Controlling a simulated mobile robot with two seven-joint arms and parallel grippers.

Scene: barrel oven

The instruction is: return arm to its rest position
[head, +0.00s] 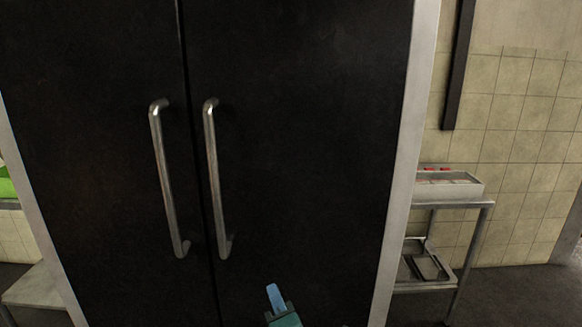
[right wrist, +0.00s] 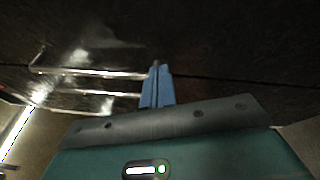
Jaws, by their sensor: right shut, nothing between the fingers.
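My right gripper (head: 275,298) shows at the bottom of the head view, in front of the dark right-hand door. Its blue fingers are together with nothing between them, and they also show in the right wrist view (right wrist: 157,86). The gripper is below and to the right of the door handles and apart from them. My left gripper is in neither view.
A tall dark double door (head: 310,130) in a pale metal frame fills most of the head view and is closed. It has a left handle (head: 167,180) and a right handle (head: 215,180). A metal stand (head: 475,240) with a tray (head: 450,190) is at the right.

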